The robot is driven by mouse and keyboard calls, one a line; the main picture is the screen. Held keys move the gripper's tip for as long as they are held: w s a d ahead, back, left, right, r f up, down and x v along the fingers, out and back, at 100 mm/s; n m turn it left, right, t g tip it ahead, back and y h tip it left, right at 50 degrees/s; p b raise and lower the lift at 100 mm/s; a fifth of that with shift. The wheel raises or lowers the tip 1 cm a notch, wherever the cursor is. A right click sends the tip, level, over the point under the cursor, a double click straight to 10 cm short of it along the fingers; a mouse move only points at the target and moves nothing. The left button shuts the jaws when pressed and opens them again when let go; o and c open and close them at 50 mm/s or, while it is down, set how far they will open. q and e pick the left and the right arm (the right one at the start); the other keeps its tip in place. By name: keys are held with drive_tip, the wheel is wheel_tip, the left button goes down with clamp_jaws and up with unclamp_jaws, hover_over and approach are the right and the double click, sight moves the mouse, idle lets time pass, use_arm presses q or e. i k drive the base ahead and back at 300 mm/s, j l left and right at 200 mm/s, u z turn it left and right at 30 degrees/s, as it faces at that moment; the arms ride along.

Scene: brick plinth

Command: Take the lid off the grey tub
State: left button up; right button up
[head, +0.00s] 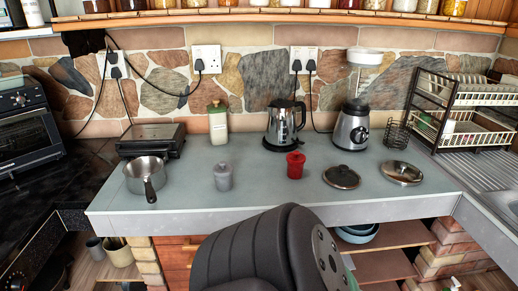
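The grey tub (223,182) stands upright on the grey worktop, left of the middle. A grey lid (222,169) appears to sit on top of it, though it is small and close in colour to the tub. A red tub (295,170) of similar shape stands to its right. Neither of my grippers shows in the head view. A large black part of my own body fills the bottom middle, in front of the worktop's front edge.
A saucepan (148,177) stands left of the grey tub, its handle towards the front. Behind are a jar (218,125), a kettle (283,126) and a blender (352,128). Two round pan lids (341,177) (402,172) lie to the right. The worktop (255,196) is clear in front of the tub.

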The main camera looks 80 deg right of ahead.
sight(222, 183)
drive_tip(key=z, duration=2.35)
